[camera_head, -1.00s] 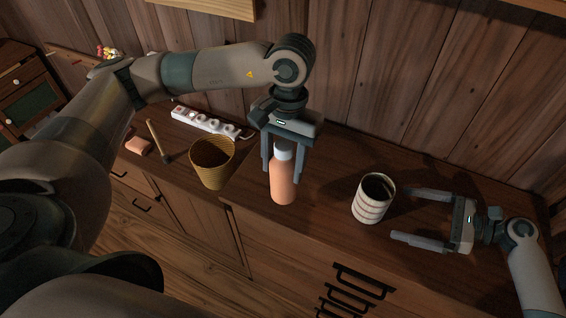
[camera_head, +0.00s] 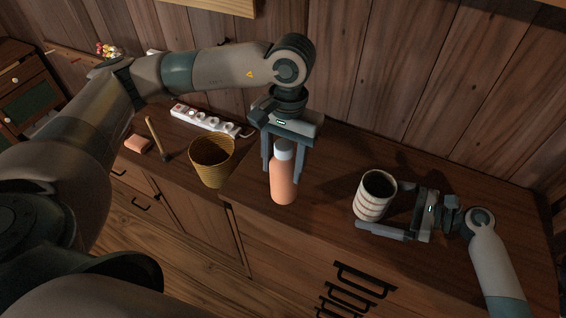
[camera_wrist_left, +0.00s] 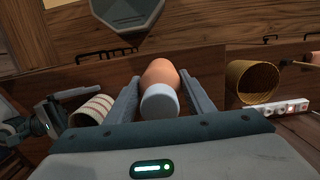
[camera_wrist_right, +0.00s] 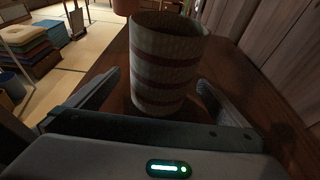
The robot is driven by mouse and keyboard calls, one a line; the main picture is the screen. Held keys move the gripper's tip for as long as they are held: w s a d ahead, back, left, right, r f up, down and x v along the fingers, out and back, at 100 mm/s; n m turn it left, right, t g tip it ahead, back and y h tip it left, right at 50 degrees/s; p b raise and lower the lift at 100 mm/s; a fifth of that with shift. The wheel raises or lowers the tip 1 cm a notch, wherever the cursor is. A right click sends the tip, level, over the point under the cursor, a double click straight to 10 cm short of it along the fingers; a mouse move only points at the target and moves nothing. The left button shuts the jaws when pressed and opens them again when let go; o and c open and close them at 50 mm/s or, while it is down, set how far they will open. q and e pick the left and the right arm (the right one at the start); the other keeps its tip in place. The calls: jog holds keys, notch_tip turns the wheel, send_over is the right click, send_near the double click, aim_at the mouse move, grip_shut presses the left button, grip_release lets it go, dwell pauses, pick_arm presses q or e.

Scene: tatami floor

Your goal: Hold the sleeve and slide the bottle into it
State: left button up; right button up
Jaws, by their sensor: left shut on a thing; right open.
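The bottle (camera_head: 283,180) is orange with a pale cap and stands upright on the wooden cabinet top. My left gripper (camera_head: 284,165) points down and is shut on its upper part; the bottle also shows between the fingers in the left wrist view (camera_wrist_left: 160,85). The sleeve (camera_head: 374,197) is a white and brown striped open cylinder, upright to the right of the bottle. My right gripper (camera_head: 388,212) is open, with its fingers on either side of the sleeve. In the right wrist view the sleeve (camera_wrist_right: 166,70) is between the open fingers.
A yellow woven basket (camera_head: 212,162) stands left of the bottle. The wooden wall is behind. The top between bottle and sleeve is clear.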

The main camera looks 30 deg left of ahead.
jog(key=shift+a, duration=0.1)
jog(key=c, duration=1.2)
pick_arm(q)
jog(key=shift+d+r, duration=0.1)
jog(key=w+d+r+n, duration=0.2)
jog(key=w+d+n, duration=0.1)
jog(key=d, duration=0.4)
jog(key=w+d+r+n, duration=0.3)
jog(key=d+n, duration=0.2)
jog(key=d, duration=0.1)
jog(key=w+d+r+n+h, duration=0.1)
jog(key=w+d+r+n, duration=0.1)
jog(key=w+d+n, duration=0.2)
jog(key=shift+d+r+t, duration=0.15)
jog(key=shift+d+t, duration=0.25)
jog(key=shift+d, duration=1.4)
jog(key=shift+w, duration=0.1)
